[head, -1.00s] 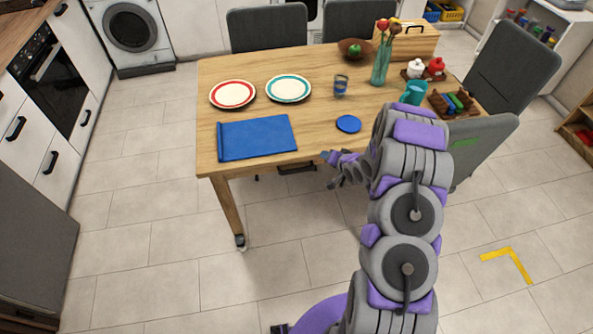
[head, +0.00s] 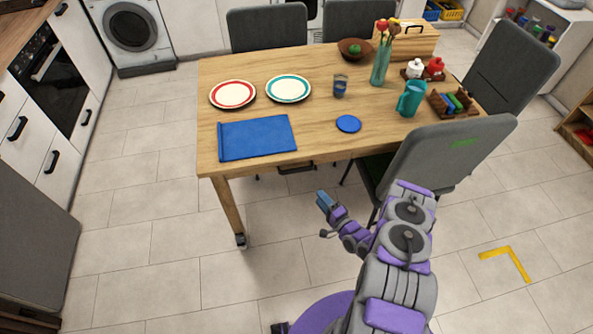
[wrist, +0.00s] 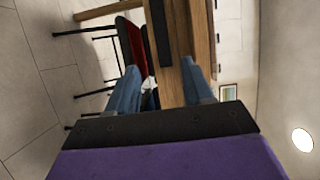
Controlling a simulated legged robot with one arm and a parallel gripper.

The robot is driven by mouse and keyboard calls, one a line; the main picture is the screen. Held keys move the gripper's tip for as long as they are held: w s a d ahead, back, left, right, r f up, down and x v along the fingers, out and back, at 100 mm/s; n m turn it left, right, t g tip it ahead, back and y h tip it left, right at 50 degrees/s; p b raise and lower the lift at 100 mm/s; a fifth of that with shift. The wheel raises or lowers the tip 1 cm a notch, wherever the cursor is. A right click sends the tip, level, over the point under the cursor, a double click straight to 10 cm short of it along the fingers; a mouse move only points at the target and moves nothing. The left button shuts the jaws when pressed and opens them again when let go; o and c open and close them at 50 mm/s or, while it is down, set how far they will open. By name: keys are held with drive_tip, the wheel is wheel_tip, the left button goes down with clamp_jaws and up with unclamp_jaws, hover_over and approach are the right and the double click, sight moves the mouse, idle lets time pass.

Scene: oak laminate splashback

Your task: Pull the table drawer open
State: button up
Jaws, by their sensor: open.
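The wooden table (head: 330,118) stands ahead of me. The drawer's dark handle (head: 296,169) shows just under its front edge; most of the drawer front is hidden below the tabletop. My gripper (head: 325,199) is in front of and below that edge, a little right of the handle and apart from it. In the wrist view my gripper (wrist: 160,66) has its two blue fingers spread, with nothing held. The table's wooden edge (wrist: 203,40) and a dark bar, seemingly the handle (wrist: 160,34), appear sideways beyond the fingers. The drawer looks shut.
A grey chair (head: 440,155) stands at the table's front right, close to my arm. On the tabletop are a blue mat (head: 257,138), a blue coaster (head: 348,124), plates (head: 232,94) and a teal jug (head: 411,98). The floor left of my gripper is clear.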

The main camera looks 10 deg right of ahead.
sight(297, 171)
drive_tip(key=b+x, duration=0.4)
drive_tip(key=x, duration=1.3)
drive_tip(key=shift+w+b, duration=0.15)
drive_tip(key=shift+b, duration=0.15)
drive_tip(key=shift+c, duration=0.2)
clamp_jaws()
